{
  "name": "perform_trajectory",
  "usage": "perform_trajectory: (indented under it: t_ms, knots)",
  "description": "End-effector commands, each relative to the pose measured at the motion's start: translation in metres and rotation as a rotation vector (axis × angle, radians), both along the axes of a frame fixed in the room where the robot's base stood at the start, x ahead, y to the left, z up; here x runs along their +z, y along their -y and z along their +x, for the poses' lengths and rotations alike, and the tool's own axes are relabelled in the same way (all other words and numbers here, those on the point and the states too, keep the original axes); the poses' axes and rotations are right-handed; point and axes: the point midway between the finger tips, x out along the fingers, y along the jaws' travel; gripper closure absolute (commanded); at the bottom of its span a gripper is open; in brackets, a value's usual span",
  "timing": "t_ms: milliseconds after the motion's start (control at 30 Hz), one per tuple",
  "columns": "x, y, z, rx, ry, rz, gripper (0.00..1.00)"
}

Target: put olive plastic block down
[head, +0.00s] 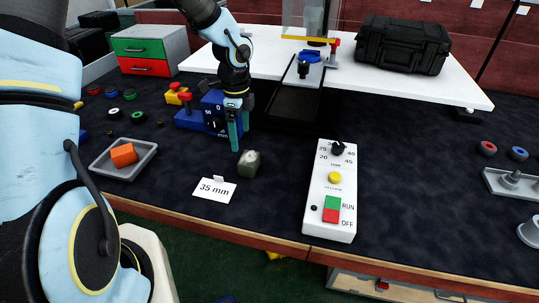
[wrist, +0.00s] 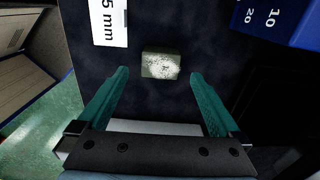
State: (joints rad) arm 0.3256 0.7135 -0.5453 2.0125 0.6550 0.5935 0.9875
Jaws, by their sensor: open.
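The olive block (head: 248,163) rests on the dark table mat, just right of the "35 mm" card. It also shows in the wrist view (wrist: 161,66), with a speckled pale patch on its top face. My gripper (head: 236,147) is above the table just behind the block. In the wrist view my gripper (wrist: 158,78) has its two teal fingers spread wide, with the block lying beyond and between the fingertip lines. No contact between fingers and block shows.
The "35 mm" card (head: 214,190) lies left of the block. A blue gauge box (head: 216,110) stands behind, near my wrist. A grey tray (head: 124,168) with an orange block is at left. The white control panel (head: 331,190) is at right. Mat between block and panel is clear.

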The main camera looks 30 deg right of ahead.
Motion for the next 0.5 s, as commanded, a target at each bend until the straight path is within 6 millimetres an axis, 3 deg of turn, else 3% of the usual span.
perform_trajectory:
  t_ms: [300,500]
  knots:
    - [-0.044,0.003,-0.002,-0.016,-0.004,0.002,0.0]
    - [-0.058,0.003,-0.002,-0.013,-0.002,0.001,0.0]
